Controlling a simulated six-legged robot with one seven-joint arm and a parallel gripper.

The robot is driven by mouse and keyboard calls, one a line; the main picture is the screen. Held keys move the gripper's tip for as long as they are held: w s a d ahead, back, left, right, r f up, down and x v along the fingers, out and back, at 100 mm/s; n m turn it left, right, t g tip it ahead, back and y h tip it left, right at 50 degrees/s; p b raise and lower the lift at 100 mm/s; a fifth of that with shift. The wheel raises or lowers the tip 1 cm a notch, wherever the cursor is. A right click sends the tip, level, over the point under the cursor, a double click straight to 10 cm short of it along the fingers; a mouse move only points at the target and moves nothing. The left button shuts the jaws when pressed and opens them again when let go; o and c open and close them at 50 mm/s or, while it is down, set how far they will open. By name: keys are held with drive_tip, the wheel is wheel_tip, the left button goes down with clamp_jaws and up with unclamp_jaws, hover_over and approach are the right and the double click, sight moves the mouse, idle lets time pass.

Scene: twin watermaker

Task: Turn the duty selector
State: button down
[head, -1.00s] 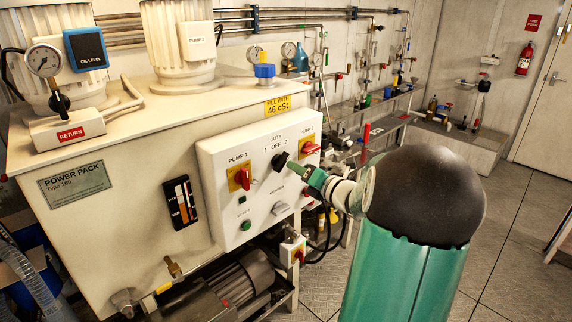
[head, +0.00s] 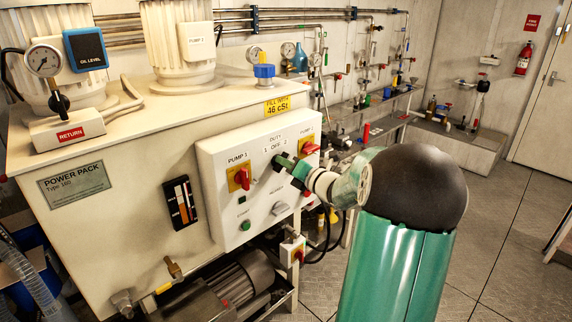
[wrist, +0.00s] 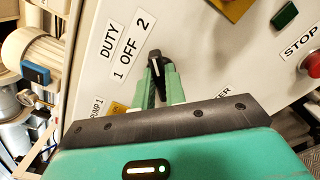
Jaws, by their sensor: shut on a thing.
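The duty selector is a small black knob (wrist: 155,60) with a white line, below the "DUTY 1 OFF 2" label (wrist: 128,48) on the white control panel (head: 215,165). In the wrist view its marked end points up the picture, roughly toward the 2. My gripper (wrist: 161,76) has green fingers on either side of the knob and is shut on it. In the head view my gripper (head: 283,162) reaches the panel from the right, and its fingers hide most of the selector.
Red pump 1 switch (head: 241,177) sits left of the selector and red pump 2 switch (head: 310,148) upper right. A green start button (head: 245,225) and a grey heater knob (head: 279,208) are below. A red stop button (wrist: 312,64) shows in the wrist view.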

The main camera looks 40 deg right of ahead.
drive_tip(key=shift+n, duration=0.4)
drive_tip(key=shift+s+a+n, duration=0.1)
drive_tip(key=shift+a+n, duration=0.05)
drive_tip(key=shift+n, duration=4.05)
drive_tip(key=shift+a+n, duration=0.15)
drive_tip(key=shift+n, duration=4.05)
drive_tip(key=c, duration=1.4)
unclamp_jaws()
drive_tip(key=shift+n, duration=0.3)
drive_tip(key=shift+c, duration=0.2)
